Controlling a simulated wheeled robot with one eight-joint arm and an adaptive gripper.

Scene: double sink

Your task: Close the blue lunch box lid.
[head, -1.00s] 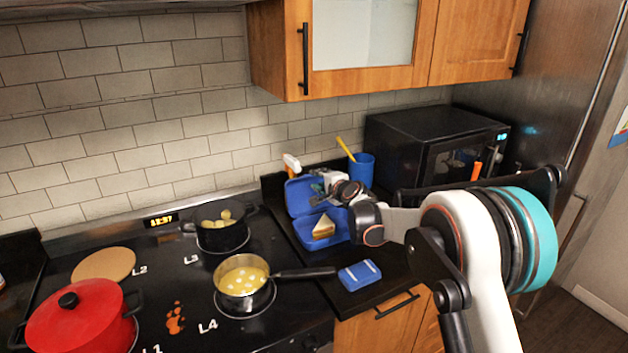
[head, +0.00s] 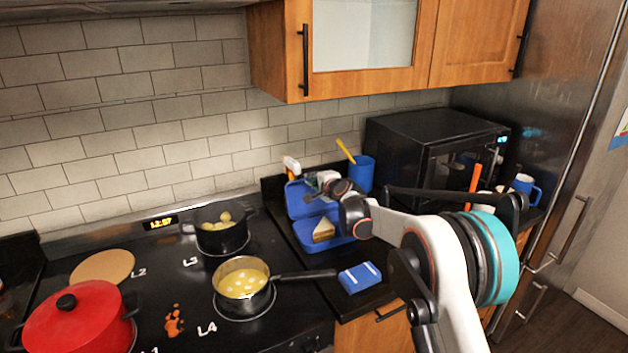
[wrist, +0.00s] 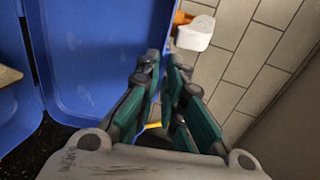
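The blue lunch box stands open on the counter right of the stove in the head view. Its lid (head: 298,196) is raised at the back, and its base (head: 345,240) holds a sandwich (head: 323,229). My gripper (head: 312,180) is by the right side of the raised lid. In the wrist view the lid (wrist: 95,60) fills the left half and a corner of the sandwich (wrist: 8,76) shows at the left edge.
A blue cup with a yellow utensil (head: 361,172) and a microwave (head: 435,145) stand to the right. A white-and-orange bottle top (wrist: 195,33) is behind the lid. A blue-and-white sponge (head: 360,277) and a pot handle (head: 305,275) lie in front of the box.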

